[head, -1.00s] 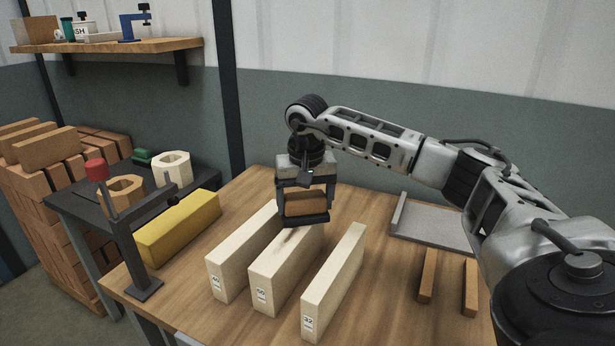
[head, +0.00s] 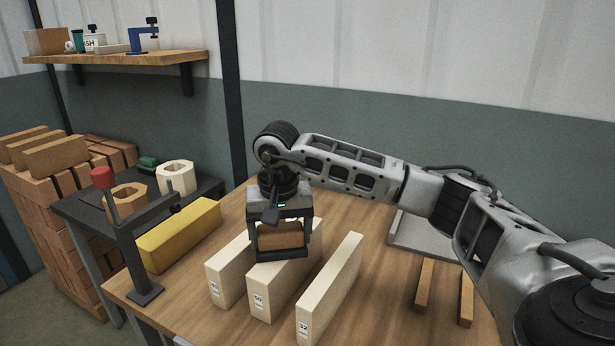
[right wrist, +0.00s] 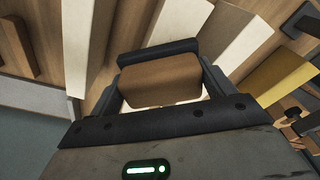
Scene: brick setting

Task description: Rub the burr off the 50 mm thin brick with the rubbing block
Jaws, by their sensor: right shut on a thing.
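Three pale bricks stand on edge side by side. The middle one (head: 262,297) carries a label that reads 50. It also shows in the right wrist view (right wrist: 178,20). My right gripper (head: 280,252) is shut on a brown rubbing block (head: 281,236), which also shows in the right wrist view (right wrist: 160,80). The block is over the top face of the middle brick and hides part of it. I cannot tell whether they touch. The burr is not visible now. My left gripper is not in view.
A brick labelled 32 (head: 330,290) stands to the right and another pale brick (head: 228,278) to the left. A yellow bar (head: 180,236) lies further left. Two thin brown strips (head: 424,284) lie at the right. A black lever stand (head: 128,245) rises at the table's left edge.

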